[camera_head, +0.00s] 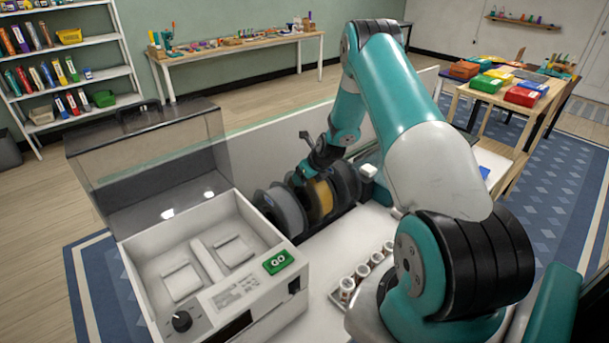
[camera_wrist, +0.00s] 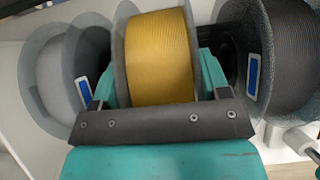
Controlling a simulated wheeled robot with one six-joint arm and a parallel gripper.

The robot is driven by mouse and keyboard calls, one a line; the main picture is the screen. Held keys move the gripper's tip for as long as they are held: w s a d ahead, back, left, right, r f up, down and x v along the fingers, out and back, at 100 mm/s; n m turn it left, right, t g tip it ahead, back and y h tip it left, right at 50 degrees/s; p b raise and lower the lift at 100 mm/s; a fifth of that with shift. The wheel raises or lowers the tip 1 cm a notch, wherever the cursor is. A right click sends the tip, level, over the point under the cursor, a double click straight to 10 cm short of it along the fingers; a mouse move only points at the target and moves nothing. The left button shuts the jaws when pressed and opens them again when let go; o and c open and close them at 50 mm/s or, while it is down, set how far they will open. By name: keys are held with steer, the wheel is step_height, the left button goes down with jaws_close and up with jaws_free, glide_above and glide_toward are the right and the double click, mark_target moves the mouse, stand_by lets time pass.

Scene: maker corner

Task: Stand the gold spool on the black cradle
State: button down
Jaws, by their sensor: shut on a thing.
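The gold spool (camera_head: 319,199) is upright between two other spools on the white bench. It also shows in the wrist view (camera_wrist: 158,50), with clear flanges around gold filament. My gripper (camera_head: 304,180) reaches it from above and is shut on it; in the wrist view its teal fingers (camera_wrist: 158,80) lie on both sides of the spool. The black cradle (camera_head: 322,228) shows only as a dark strip low under the row of spools. The spool's underside is hidden, so I cannot tell whether it touches the cradle.
A grey spool (camera_head: 284,211) stands close on the left and a dark spool (camera_head: 346,183) close on the right. A white machine (camera_head: 215,262) with a raised clear lid (camera_head: 150,165) is at the left. Several small jars (camera_head: 362,273) stand in front, near my arm.

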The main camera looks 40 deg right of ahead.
steer(key=shift+f+b, duration=0.5)
steer(key=shift+f, duration=0.05)
steer(key=shift+c, duration=0.6)
jaws_free()
